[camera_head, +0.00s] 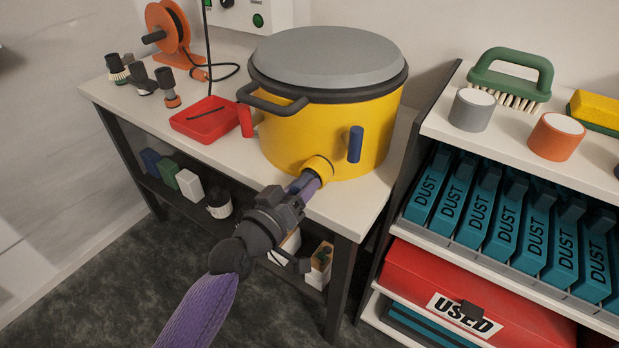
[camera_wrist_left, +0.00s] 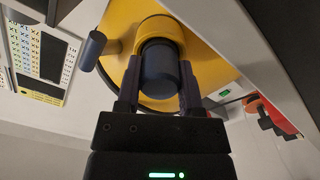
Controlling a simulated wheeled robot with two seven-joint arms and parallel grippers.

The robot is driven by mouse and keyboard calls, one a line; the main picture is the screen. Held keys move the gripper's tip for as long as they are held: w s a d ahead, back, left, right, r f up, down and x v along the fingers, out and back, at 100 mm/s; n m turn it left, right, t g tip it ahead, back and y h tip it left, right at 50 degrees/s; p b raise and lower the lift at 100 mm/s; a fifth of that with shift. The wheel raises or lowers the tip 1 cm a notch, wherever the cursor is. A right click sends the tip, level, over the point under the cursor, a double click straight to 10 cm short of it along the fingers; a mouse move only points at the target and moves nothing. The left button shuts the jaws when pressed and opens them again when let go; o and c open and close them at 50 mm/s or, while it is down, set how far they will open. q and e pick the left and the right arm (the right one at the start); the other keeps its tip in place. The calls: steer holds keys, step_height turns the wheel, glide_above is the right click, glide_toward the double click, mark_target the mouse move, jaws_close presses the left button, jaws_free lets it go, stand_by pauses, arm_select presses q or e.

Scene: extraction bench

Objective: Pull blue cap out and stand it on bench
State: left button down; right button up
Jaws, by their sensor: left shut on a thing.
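The yellow drum (camera_head: 285,135) stands on the bench (camera_head: 345,205), with a yellow collar (camera_head: 318,166) low on its front. The dark blue cap (camera_wrist_left: 159,72) sits at the mouth of this collar in the left wrist view. My left gripper (camera_wrist_left: 158,88) is shut on the cap, one finger on each side. In the head view my left gripper (camera_head: 308,184) reaches up to the collar from the front and largely hides the cap. How deep the cap sits in the collar I cannot tell. My right gripper is in neither view.
A blue peg (camera_head: 355,144) sticks out of the drum right of the collar. A red tray (camera_head: 205,118) and an orange reel (camera_head: 168,35) are on the bench's left part. A shelf with teal DUST boxes (camera_head: 505,220) stands close at the right. Little bench is free before the drum.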

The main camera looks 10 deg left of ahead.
arm_select(q)
steer(key=p+v, duration=0.1)
steer(key=v, duration=0.5)
steer(key=shift+s, duration=0.25)
stand_by(0.9)
